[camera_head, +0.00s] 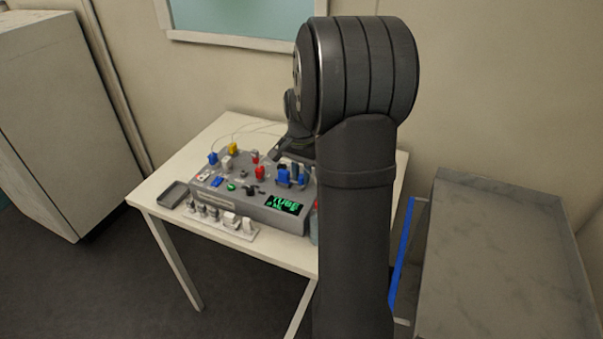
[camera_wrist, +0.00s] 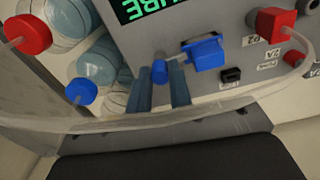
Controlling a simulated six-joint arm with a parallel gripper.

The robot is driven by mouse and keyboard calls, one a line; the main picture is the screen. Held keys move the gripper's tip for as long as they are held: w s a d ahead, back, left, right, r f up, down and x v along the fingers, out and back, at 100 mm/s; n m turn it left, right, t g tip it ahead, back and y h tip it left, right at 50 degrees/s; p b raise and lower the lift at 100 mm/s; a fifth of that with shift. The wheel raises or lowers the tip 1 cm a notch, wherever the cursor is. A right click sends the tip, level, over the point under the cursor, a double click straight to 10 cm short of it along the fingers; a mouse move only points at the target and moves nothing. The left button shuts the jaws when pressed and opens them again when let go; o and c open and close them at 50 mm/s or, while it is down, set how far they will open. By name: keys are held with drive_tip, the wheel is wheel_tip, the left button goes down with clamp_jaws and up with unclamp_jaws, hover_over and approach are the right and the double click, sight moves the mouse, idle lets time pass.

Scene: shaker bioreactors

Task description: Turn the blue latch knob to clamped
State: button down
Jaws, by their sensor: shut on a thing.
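A small blue knob (camera_wrist: 159,71) shows in the wrist view at the front of the grey device, below the green display. A larger blue block (camera_wrist: 205,54) sits just right of it, joined to it by a pale link. My gripper (camera_wrist: 161,88) has its two bluish-grey fingers on either side of the small knob, shut on it. In the head view blue parts (camera_head: 283,178) show on the right of the grey device (camera_head: 262,212), under my gripper. My arm hides the gripper partly there. I cannot tell the latch's exact angle.
Bottles with a red cap (camera_wrist: 28,34) and a blue cap (camera_wrist: 81,91) stand left of the device. A clear tube (camera_wrist: 110,123) crosses in front of my fingers. A red connector (camera_wrist: 274,24) is at right. A dark tray (camera_head: 173,194) lies on the table.

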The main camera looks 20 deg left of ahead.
sight(301, 176)
drive_tip(key=shift+m, duration=0.5)
drive_tip(key=c, duration=1.3)
unclamp_jaws()
wheel_tip(301, 176, up, 17)
drive_tip(key=shift+r, duration=0.2)
drive_tip(key=shift+f, duration=0.1)
wheel_tip(301, 176, down, 17)
drive_tip(key=shift+f, duration=0.15)
